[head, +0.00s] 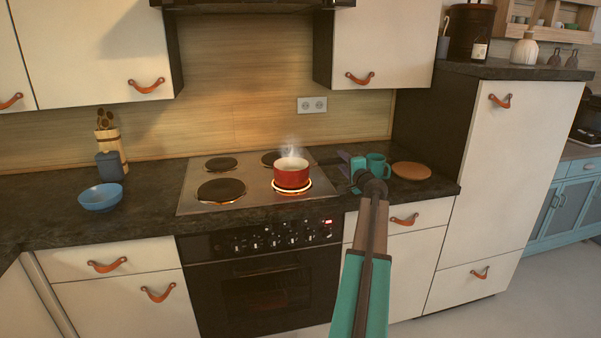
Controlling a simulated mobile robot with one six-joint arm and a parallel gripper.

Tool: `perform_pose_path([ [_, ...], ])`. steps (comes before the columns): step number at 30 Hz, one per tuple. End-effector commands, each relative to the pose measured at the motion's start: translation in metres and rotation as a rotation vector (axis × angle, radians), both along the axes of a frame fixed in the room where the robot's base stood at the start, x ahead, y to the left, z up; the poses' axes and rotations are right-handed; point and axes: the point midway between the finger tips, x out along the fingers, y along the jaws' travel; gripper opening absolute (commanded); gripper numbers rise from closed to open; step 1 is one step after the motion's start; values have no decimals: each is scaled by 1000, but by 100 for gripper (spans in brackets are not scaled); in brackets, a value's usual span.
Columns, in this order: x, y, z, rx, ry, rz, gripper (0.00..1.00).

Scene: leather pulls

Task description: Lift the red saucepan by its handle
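The red saucepan (292,174) sits upright on the glowing front right burner of the hob, with steam rising above it. Its dark handle (324,161) points right toward my gripper. My gripper (344,170) is just right of the pan, at the handle's outer end, above the right edge of the hob. The fingertips are small and dark against the dark counter. I cannot tell whether they touch the handle or how far apart they are. My arm hides part of the counter and drawers below.
A teal mug (378,164) and a round orange-brown board (411,171) are close to my gripper on the right. A blue bowl (101,197) and utensil holder (111,145) stand on the left counter. Upper cabinets and a hood overhang the hob. The other burners are empty.

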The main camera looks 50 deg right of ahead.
Motion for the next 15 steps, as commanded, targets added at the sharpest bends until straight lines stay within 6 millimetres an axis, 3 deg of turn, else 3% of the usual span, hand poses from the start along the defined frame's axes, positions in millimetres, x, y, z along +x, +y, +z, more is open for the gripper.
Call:
perform_pose_path([
  [15, 38, -24, -1, 1, 0, 1, 38],
])
